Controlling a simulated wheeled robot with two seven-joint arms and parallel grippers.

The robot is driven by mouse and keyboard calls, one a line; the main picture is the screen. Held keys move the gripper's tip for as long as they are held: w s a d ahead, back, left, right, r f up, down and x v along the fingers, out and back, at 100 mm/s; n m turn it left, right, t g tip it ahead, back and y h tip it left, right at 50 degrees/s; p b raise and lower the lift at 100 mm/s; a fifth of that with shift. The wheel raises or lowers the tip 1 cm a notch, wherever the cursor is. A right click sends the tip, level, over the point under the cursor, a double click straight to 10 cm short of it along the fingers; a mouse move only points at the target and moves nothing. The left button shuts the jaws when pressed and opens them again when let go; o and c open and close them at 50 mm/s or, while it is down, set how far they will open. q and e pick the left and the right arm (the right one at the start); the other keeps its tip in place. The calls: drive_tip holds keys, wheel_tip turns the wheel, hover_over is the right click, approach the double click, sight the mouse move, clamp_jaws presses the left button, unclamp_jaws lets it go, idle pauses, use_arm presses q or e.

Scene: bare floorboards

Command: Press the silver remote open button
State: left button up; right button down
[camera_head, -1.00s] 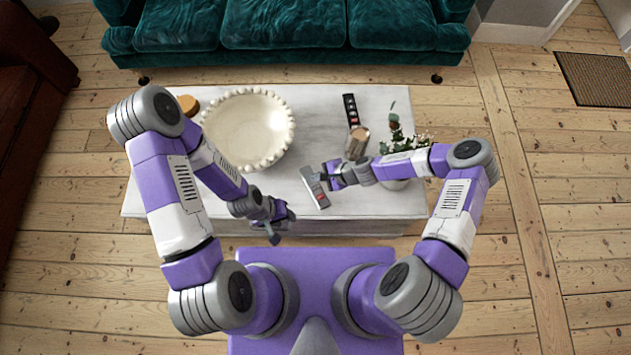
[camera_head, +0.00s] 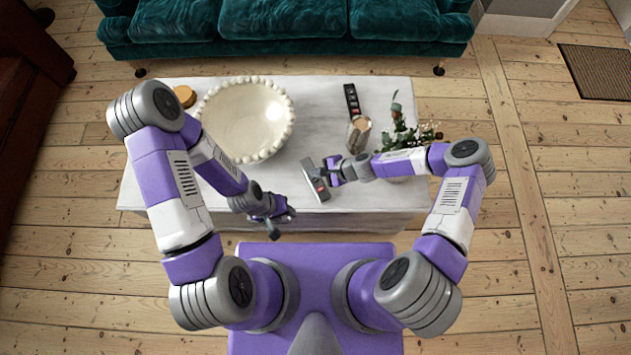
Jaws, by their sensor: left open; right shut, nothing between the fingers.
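A silver-grey remote (camera_head: 316,183) with a small red button lies on the white table, left of my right gripper. My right gripper (camera_head: 330,172) is shut with nothing between its fingers, and its tips are at or just over the remote's right edge. I cannot tell whether they touch it. My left gripper (camera_head: 277,221) is open and empty by the table's front edge, lower left of the remote. A black remote (camera_head: 352,101) with several buttons lies farther back on the table.
A large cream bowl (camera_head: 246,120) fills the table's left part. A glass jar (camera_head: 358,135) and a potted plant (camera_head: 404,135) stand near my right forearm. A round wooden item (camera_head: 185,96) is at the back left. A green sofa (camera_head: 290,20) stands behind the white table (camera_head: 300,100).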

sight(318, 181)
drive_tip(key=shift+f+b, duration=1.25)
drive_tip(key=shift+f, duration=0.7)
idle(0.4)
drive_tip(key=shift+f+b, duration=0.4)
drive_tip(key=shift+f+b, duration=0.4)
idle(0.5)
drive_tip(key=shift+r, duration=0.1)
drive_tip(key=shift+r+p, duration=0.65)
drive_tip(key=shift+r, duration=0.1)
wheel_tip(318, 181, up, 5)
drive_tip(key=p, duration=0.4)
drive_tip(key=shift+r, duration=0.1)
